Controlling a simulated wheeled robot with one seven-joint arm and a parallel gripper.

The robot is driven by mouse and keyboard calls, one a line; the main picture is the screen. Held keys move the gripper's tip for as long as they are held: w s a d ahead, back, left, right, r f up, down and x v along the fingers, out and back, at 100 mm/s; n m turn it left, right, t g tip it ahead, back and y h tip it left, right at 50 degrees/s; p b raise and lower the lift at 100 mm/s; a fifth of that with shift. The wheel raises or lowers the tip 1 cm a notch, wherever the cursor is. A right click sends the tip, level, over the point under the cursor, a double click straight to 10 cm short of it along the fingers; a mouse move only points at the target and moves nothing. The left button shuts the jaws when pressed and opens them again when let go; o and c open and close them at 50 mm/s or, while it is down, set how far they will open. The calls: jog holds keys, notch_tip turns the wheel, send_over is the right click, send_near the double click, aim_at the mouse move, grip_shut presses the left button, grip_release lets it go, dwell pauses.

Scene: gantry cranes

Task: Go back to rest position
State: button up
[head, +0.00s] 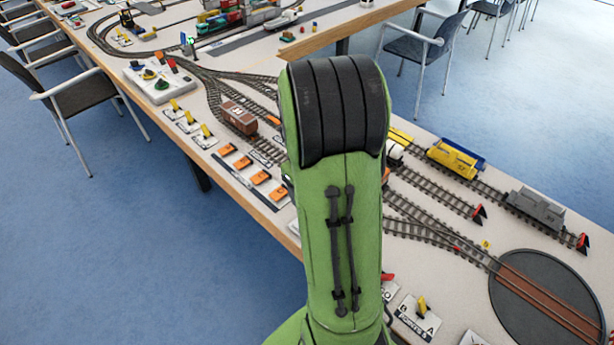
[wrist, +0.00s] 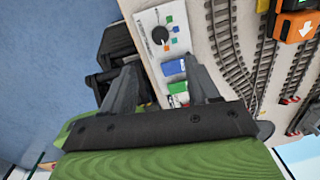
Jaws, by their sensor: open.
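My green arm stands upright in the middle of the head view and hides part of the table behind it. My gripper does not show in the head view. In the wrist view my gripper (wrist: 158,88) is open, with its two grey fingers apart and no object held between them. Its fingers lie in the picture over the table edge, near a white control panel (wrist: 148,28) with a black knob. A blue block (wrist: 174,67) and a green piece (wrist: 178,88) show by the right finger.
The table carries model tracks, a brown wagon (head: 239,119), a yellow wagon (head: 455,158), a grey wagon (head: 536,207) and a round turntable (head: 545,300). Orange switches (head: 243,163) line the near edge. Chairs (head: 75,92) stand at left. Blue floor (head: 130,240) is open at lower left.

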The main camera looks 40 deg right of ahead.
jog(key=shift+a+r, duration=0.1)
jog(key=shift+r, duration=1.3)
